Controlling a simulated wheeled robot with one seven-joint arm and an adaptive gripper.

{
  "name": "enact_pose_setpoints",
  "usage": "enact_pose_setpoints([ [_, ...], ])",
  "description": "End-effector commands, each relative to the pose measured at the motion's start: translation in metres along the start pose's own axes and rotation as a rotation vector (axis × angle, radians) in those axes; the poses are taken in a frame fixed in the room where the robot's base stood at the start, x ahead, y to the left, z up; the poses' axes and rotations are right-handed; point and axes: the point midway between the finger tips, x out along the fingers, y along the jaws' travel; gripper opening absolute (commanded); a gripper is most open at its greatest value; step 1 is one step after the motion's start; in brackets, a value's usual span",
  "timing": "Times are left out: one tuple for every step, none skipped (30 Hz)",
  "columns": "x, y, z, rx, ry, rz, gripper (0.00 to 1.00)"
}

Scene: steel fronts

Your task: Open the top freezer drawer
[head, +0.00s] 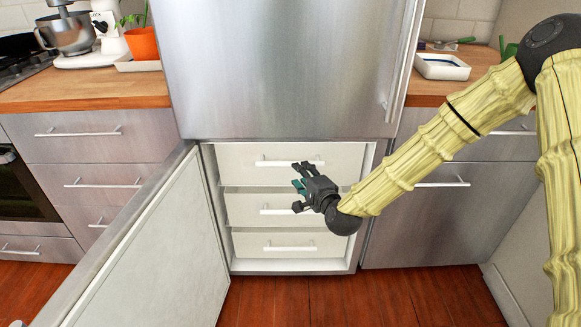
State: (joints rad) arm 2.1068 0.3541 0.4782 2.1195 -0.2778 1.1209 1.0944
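The top freezer drawer (245,175) is a white front with a light horizontal bar handle (275,162). It sits flush with the drawers below it, inside the lower compartment of the steel fridge-freezer. My gripper (298,194) is in front of the drawers, a little below the top handle, with its dark fingers pointing left. The fingers look parted, with a teal part between them, and nothing is seen held. My gripper and wrist hide part of the middle drawer (245,210) and its handle. I cannot tell how far the fingers are from the drawer front.
The freezer door (160,255) stands wide open on the left. The steel fridge door (280,70) above is shut. A bottom drawer (265,245) lies below. Wooden counters (85,90) with steel drawers flank the fridge. The wooden floor (350,300) in front is clear.

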Motion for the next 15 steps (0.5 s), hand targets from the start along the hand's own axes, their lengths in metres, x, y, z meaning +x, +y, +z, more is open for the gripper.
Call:
enact_pose_setpoints([
  [0.008, 0.001, 0.000, -0.001, 0.001, -0.002, 0.39],
  [0.013, 0.001, 0.000, -0.001, 0.001, -0.002, 0.39],
  [0.019, 0.002, 0.000, -0.001, 0.001, -0.001, 0.39],
  [0.025, 0.002, 0.000, -0.002, 0.000, 0.000, 0.39],
  [0.029, 0.002, 0.000, -0.002, 0.000, 0.000, 0.39],
  [0.036, 0.002, 0.000, -0.002, 0.001, -0.001, 0.39],
  [0.041, 0.002, 0.000, -0.002, 0.000, -0.001, 0.39],
  [0.046, 0.002, 0.000, -0.002, 0.000, 0.000, 0.39],
  [0.052, 0.002, 0.000, -0.002, 0.000, 0.000, 0.39],
  [0.057, 0.002, 0.000, -0.002, 0.000, 0.000, 0.39],
  [0.061, 0.002, 0.000, -0.002, 0.000, -0.001, 0.39],
  [0.067, 0.002, 0.000, -0.003, 0.000, 0.000, 0.39],
  [0.070, 0.002, 0.000, -0.003, -0.001, 0.000, 0.39],
  [0.074, 0.002, 0.000, -0.003, 0.000, 0.000, 0.39],
  [0.078, 0.002, 0.000, -0.002, 0.000, 0.000, 0.39],
])
